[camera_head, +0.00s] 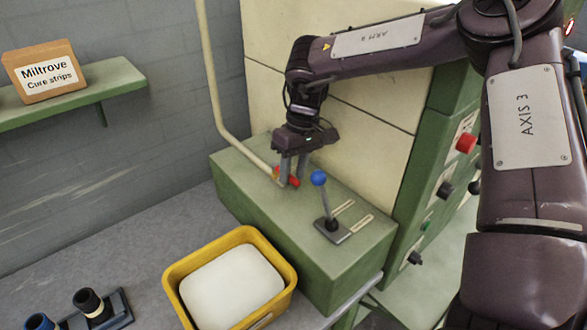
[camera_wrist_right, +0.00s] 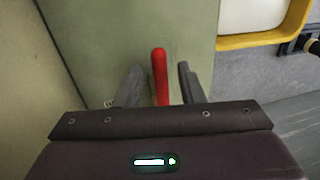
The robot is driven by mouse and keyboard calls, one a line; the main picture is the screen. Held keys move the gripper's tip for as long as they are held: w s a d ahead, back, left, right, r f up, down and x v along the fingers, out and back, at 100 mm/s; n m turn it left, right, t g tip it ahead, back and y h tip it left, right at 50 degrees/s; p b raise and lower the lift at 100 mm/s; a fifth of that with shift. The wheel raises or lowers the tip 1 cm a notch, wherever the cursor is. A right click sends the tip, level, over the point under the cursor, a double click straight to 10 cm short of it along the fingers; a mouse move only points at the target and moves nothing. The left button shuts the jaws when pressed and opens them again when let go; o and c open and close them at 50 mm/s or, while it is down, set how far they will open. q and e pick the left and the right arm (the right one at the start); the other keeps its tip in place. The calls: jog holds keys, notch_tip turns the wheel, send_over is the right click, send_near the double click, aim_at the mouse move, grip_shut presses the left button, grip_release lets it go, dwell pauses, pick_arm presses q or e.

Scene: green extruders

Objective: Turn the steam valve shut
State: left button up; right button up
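The steam valve's red handle (camera_head: 293,183) is on top of the green block, at the foot of a cream pipe. In the right wrist view the red handle (camera_wrist_right: 160,70) runs lengthwise between my fingers and sticks out past their tips. My right gripper (camera_head: 292,172) points down over the valve. It is open, with one finger on each side of the handle and a visible gap on both sides in the wrist view (camera_wrist_right: 161,84). The fingers partly hide the valve body in the head view. My left gripper is not in view.
A lever with a blue knob (camera_head: 318,178) stands close right of the valve on the green block (camera_head: 235,178). The cream pipe (camera_head: 212,75) rises behind. A yellow bin (camera_head: 172,283) with white contents sits in front. A green panel (camera_head: 425,200) with knobs is at right.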

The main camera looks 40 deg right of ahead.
grip_shut()
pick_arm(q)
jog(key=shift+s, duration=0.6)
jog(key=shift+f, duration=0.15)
